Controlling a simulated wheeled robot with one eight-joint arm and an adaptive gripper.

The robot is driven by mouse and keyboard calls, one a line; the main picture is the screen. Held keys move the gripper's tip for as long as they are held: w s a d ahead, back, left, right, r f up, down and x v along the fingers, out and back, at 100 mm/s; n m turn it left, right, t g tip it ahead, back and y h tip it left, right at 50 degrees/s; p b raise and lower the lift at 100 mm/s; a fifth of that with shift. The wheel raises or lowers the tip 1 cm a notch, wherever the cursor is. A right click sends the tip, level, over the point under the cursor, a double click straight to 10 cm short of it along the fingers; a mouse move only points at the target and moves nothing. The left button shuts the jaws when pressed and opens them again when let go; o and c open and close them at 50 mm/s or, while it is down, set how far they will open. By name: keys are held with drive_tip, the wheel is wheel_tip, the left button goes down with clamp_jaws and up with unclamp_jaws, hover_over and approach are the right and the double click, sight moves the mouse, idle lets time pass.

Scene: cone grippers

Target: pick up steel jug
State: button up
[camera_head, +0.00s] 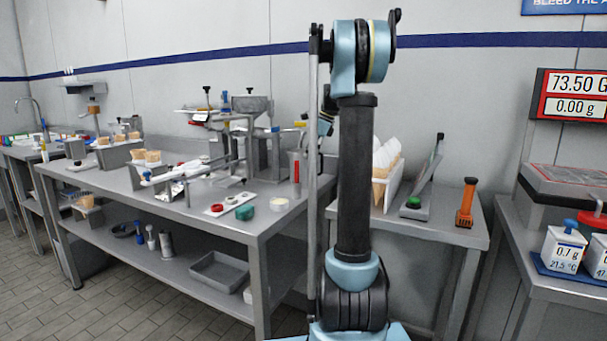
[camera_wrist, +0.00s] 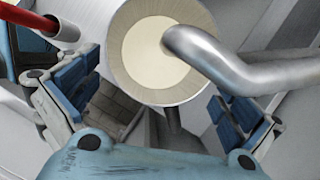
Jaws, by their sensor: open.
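The steel jug (camera_wrist: 123,81) appears large in the wrist view, at the top middle. I see its round rim, pale cream inside and, across its right side, a thick curved steel handle (camera_wrist: 235,66). My gripper (camera_wrist: 158,112) is open, with one blue-padded finger to the lower left of the jug and one to its lower right. The fingers do not visibly grip it; I cannot tell the exact gap. In the head view my arm hides the middle of the scene, and I cannot make out the jug there. Only a small blue part near my gripper shows behind the arm.
A red rod (camera_wrist: 54,25) with a steel end lies close by at the wrist view's top left. In the head view a steel table (camera_head: 105,181) carries cluttered equipment. An orange tool (camera_head: 467,202) and cone rack (camera_head: 388,178) stand on the right table. A grey tray (camera_head: 218,271) sits below.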

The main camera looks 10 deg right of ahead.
sight(304, 164)
drive_tip(key=x, duration=0.5)
drive_tip(key=shift+a+r, duration=0.1)
drive_tip(key=shift+a, duration=0.1)
drive_tip(key=shift+s, duration=0.1)
drive_tip(key=c, duration=2)
drive_tip(key=shift+o, duration=0.2)
drive_tip(key=shift+r, duration=0.15)
drive_tip(key=shift+c, duration=0.2)
